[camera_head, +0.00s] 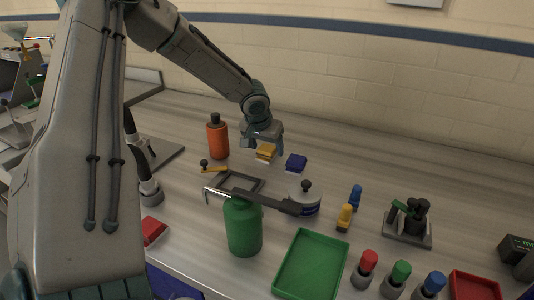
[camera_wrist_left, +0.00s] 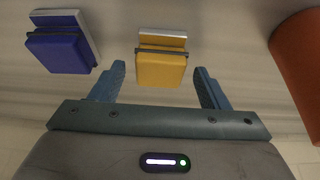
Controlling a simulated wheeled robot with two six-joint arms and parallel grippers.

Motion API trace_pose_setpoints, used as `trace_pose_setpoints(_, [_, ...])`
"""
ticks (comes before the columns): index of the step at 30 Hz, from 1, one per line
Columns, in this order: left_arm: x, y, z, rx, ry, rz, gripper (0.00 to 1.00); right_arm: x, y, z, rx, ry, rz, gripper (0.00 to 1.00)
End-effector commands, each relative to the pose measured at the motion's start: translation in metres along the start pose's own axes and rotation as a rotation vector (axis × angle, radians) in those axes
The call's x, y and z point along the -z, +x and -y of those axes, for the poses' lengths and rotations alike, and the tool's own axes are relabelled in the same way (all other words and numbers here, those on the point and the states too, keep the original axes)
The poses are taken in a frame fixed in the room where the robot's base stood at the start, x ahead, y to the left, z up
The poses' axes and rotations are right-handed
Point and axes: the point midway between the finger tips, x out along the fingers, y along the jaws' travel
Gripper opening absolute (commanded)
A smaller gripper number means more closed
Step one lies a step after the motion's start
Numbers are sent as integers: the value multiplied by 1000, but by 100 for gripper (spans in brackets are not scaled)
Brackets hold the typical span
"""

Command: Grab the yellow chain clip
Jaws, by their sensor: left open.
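The yellow chain clip (camera_head: 265,151) sits on the table at the back, with a pale metal plate along one edge. In the left wrist view the yellow clip (camera_wrist_left: 162,66) lies between and just beyond the two blue fingertips. My left gripper (camera_head: 264,146) is open and empty, above and right by the clip in the head view. Its fingers (camera_wrist_left: 160,82) stand apart on either side of the clip, not touching it. A blue clip (camera_head: 296,162) of the same shape lies to the right; it shows at upper left in the wrist view (camera_wrist_left: 60,46). My right gripper is not in view.
An orange bottle (camera_head: 217,137) stands left of the gripper. A green tray (camera_head: 312,262) lies in front. The table at the back right is clear.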

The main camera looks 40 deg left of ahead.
Motion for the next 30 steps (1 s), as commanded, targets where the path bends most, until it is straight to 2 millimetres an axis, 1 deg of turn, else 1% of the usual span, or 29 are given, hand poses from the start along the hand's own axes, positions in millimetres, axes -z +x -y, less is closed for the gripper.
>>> trace_pose_setpoints(4, [0,0,0,0,0,0,69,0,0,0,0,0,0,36])
trace_pose_setpoints(5, [0,0,0,0,0,0,67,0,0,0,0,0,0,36])
trace_pose_setpoints(6, [0,0,0,0,0,0,59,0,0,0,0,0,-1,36])
trace_pose_setpoints(8, [0,0,0,0,0,0,48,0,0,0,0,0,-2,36])
trace_pose_setpoints(9, [0,0,0,0,0,0,40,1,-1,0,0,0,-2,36])
trace_pose_setpoints(13, [0,0,0,0,0,1,14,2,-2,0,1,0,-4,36])
trace_pose_setpoints(19, [0,-1,0,0,0,0,14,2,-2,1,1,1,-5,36])
trace_pose_setpoints(22, [3,-6,0,0,0,-1,14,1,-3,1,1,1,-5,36])
trace_pose_setpoints(26, [11,-25,0,-1,-1,-4,14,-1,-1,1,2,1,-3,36])
trace_pose_setpoints(30, [22,-52,0,0,-1,-5,14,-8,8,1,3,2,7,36])
